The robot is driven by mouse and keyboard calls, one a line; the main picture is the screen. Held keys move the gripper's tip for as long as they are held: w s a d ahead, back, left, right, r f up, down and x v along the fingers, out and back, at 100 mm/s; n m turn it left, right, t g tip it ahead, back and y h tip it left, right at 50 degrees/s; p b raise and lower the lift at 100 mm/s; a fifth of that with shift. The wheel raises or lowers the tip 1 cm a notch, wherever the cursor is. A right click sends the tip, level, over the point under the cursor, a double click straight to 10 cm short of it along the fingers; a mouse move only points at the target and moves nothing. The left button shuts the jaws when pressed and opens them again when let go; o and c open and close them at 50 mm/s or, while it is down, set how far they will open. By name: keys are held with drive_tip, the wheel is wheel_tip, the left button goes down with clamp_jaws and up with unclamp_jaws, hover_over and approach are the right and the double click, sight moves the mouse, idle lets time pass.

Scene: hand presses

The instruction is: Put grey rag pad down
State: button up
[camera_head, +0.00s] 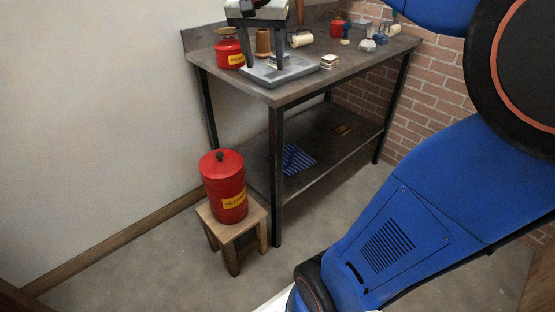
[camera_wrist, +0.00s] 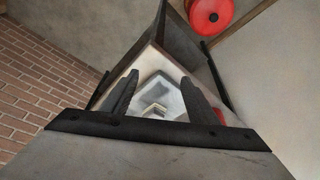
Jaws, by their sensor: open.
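My gripper (camera_head: 266,62) is over the grey tray (camera_head: 300,73) on the left part of the table in the head view. In the wrist view its two dark fingers (camera_wrist: 158,97) stand apart. A small grey pad (camera_wrist: 155,109) with a pale edge shows between them, over a pale surface; this looks like the grey rag pad. I see no finger closed on it, and I cannot tell whether it rests fully on the surface. In the head view that spot is largely hidden by the gripper.
On the dark table (camera_head: 290,98), a small pale stack (camera_head: 329,61) lies right of the tray. A larger red can (camera_head: 224,187) stands on a wooden stool (camera_head: 247,224). A blue striped cloth (camera_head: 293,159) lies on the lower shelf.

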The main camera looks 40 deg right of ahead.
drive_tip(key=s+a+f+n+t+y, duration=0.1)
drive_tip(key=s+a+f+n, duration=0.4)
drive_tip(key=s+f, duration=0.4)
drive_tip(key=s+a+f+n+t+y, duration=0.1)
drive_tip(key=s+a+f+n, duration=0.3)
drive_tip(key=s+f, duration=0.6)
drive_tip(key=shift+s+a+f+n+y, duration=0.25)
drive_tip(key=shift+a+f+n+y, duration=0.2)
drive_tip(key=shift+f, duration=0.25)
drive_tip(key=shift+o, duration=0.5)
drive_tip(key=shift+d+r, duration=0.1)
drive_tip(key=shift+r, duration=0.05)
